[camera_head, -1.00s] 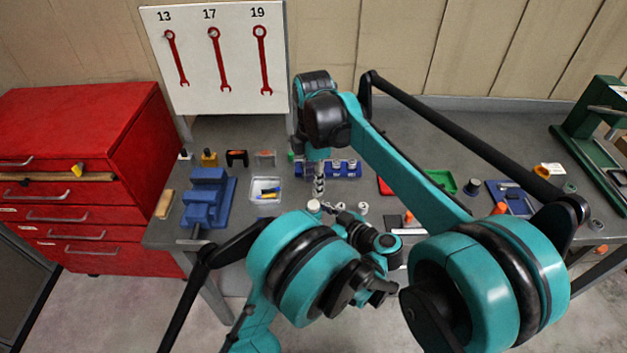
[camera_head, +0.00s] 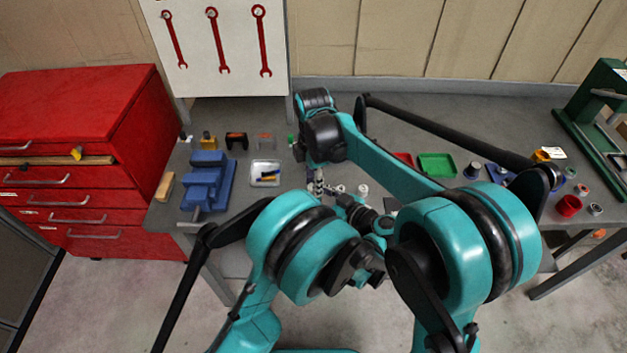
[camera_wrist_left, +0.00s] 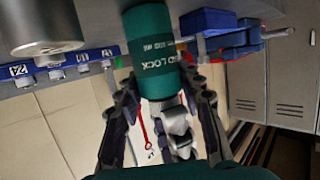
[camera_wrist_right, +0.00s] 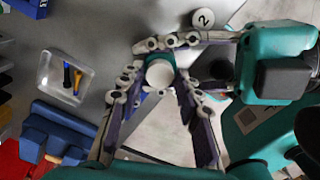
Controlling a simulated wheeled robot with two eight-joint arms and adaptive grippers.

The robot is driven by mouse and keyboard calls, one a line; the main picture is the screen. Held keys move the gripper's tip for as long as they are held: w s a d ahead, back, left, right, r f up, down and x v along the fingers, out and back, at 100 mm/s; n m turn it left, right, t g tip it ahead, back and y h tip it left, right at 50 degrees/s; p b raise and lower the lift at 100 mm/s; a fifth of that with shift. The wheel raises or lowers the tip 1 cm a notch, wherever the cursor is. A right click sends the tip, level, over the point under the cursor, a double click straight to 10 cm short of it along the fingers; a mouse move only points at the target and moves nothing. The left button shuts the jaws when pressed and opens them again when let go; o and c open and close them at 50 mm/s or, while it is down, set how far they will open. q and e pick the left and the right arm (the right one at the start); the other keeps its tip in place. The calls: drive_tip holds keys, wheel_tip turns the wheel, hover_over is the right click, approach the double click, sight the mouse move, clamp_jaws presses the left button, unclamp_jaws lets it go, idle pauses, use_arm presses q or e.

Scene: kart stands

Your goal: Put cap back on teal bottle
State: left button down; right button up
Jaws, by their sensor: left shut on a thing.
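The teal bottle (camera_wrist_left: 152,55), with white lettering, is between the fingers of my left gripper (camera_wrist_left: 162,85), which is shut on it. In the right wrist view a round white top (camera_wrist_right: 160,75) shows with a teal rim behind it. I cannot tell whether it is a separate cap or part of the bottle. My right gripper (camera_wrist_right: 159,86) has its fingertips on either side of this white top; whether they touch it is unclear. In the head view my right gripper (camera_head: 317,184) points down close beside my left one. My arms hide the bottle there.
A clear tray (camera_head: 265,173) and a blue vise (camera_head: 208,182) stand to the left on the bench. A green tray (camera_head: 437,165) lies to the right. White-topped containers, one marked 2 (camera_wrist_right: 203,18), stand near the grippers. A red drawer cabinet (camera_head: 85,125) is at far left.

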clamp_jaws()
drive_tip(key=m, duration=0.6)
drive_tip(key=shift+m, duration=0.4)
drive_tip(key=m, duration=1.9)
drive_tip(key=shift+f, duration=0.1)
drive_tip(key=m, duration=0.5)
drive_tip(key=o, duration=0.5)
unclamp_jaws()
